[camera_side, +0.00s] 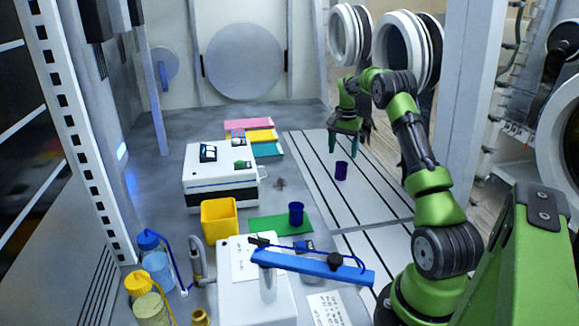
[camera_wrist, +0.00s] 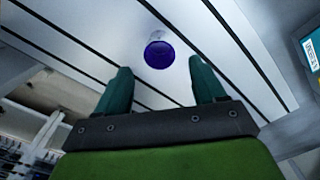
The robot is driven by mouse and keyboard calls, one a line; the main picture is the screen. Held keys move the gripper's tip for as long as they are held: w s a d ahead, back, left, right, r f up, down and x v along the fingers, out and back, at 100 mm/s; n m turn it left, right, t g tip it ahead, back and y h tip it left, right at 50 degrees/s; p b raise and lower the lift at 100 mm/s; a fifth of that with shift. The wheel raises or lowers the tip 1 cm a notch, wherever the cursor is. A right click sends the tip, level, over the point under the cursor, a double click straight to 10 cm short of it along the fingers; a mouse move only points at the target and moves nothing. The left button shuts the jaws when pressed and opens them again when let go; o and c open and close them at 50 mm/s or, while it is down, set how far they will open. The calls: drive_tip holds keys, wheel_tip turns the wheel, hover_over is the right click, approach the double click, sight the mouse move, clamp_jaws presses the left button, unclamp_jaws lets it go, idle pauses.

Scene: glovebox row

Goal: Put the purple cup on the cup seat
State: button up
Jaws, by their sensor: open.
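The purple cup (camera_side: 341,172) stands upright on the pale slotted panel (camera_side: 310,165). In the wrist view the cup (camera_wrist: 159,55) looks dark blue-purple and lies just beyond the fingertips, between their lines. My gripper (camera_side: 345,151) is open and empty, with teal fingers pointing down, above the cup and apart from it. The open fingers also show in the wrist view (camera_wrist: 158,75). A blue cup (camera_side: 296,213) stands on a green mat (camera_side: 268,225) to the left and nearer the camera. No part is clearly recognisable as the cup seat; I cannot tell which it is.
A yellow bin (camera_side: 219,220) and a white box-shaped instrument (camera_side: 220,180) stand left of the panel. A blue bar (camera_side: 315,267) juts over the near area. Bottles (camera_side: 155,262) stand at the near left. The panel around the purple cup is clear.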

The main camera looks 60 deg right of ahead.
drive_tip(key=w+a+r+n+t, duration=0.2)
drive_tip(key=w+a+r+n, duration=0.1)
drive_tip(key=a+r, duration=0.8)
drive_tip(key=s+a+r+n+t, duration=0.1)
drive_tip(key=s+a+r+n, duration=0.1)
drive_tip(key=a, duration=0.7)
drive_tip(key=s+a+r+n+t, duration=0.1)
drive_tip(key=s+a+r+n, duration=0.1)
drive_tip(key=a, duration=0.7)
drive_tip(key=s+a+r+n+t, duration=0.1)
drive_tip(key=s+a+r+n, duration=0.2)
drive_tip(key=a, duration=0.6)
drive_tip(key=shift+s+r+t+y, duration=0.4)
drive_tip(key=shift+s, duration=0.15)
drive_tip(key=shift+o, duration=0.5)
drive_tip(key=s+a+f+n+t+y, duration=0.1)
drive_tip(key=s+a+f+n, duration=0.1)
drive_tip(key=s+a, duration=0.4)
drive_tip(key=shift+s+a+f+n, duration=0.4)
drive_tip(key=shift+s+f, duration=0.1)
drive_tip(key=shift+s+a+f, duration=0.15)
drive_tip(key=shift+s+f, duration=0.05)
drive_tip(key=shift+s, duration=0.05)
